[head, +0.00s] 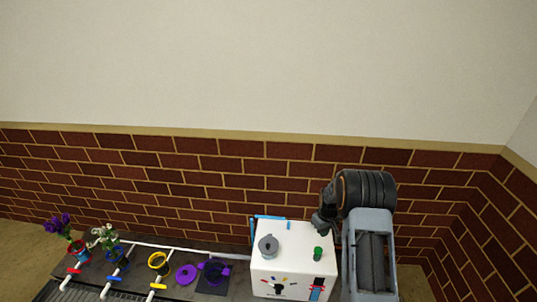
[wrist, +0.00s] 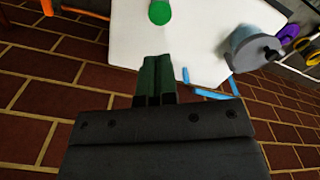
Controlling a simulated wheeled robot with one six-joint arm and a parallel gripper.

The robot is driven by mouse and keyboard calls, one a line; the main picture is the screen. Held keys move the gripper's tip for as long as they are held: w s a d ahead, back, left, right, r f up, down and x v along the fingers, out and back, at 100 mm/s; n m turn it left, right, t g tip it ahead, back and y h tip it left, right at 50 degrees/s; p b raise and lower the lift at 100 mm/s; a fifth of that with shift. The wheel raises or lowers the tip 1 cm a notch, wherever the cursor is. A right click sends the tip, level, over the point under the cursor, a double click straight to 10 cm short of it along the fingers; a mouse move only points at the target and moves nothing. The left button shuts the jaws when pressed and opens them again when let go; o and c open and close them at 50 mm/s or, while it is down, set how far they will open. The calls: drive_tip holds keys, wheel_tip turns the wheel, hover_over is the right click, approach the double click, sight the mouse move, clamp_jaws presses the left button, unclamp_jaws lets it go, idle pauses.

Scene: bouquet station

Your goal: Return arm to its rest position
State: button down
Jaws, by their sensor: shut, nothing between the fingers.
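My gripper (wrist: 156,60) shows in the wrist view with its two dark green fingers together and nothing between them. The fingers point toward the edge of a white box (wrist: 205,45) and appear over or beside it; the exact gap cannot be told. In the head view my arm rises at the right of the white box (head: 275,272), bent at the top, with its dark wrist part near the box's right edge. The fingertips are not clear in the head view.
On the box stand a grey lidded pot (head: 268,246) and a green cylinder (head: 318,253). To the left, a dark bench holds a yellow pot (head: 158,263), a purple round piece (head: 186,274) and potted purple (head: 59,227) and white flowers (head: 104,237). A brick wall (head: 190,180) stands behind.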

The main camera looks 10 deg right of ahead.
drive_tip(key=s+a+r+m+t+p, duration=0.1)
drive_tip(key=s+a+r+p, duration=0.2)
drive_tip(key=r, duration=1.1)
drive_tip(key=s+a+r+m+t+p, duration=0.1)
drive_tip(key=s+a+r+p, duration=0.3)
drive_tip(key=s+r, duration=0.8)
drive_tip(key=s+a+r+m+t+p, duration=0.1)
drive_tip(key=s+a+r+p, duration=0.3)
drive_tip(key=r, duration=1.2)
drive_tip(key=s+p, duration=0.3)
drive_tip(key=s, duration=0.1)
drive_tip(key=shift+s+m+t+p, duration=0.3)
drive_tip(key=shift+s+p, duration=0.05)
drive_tip(key=shift+r, duration=0.1)
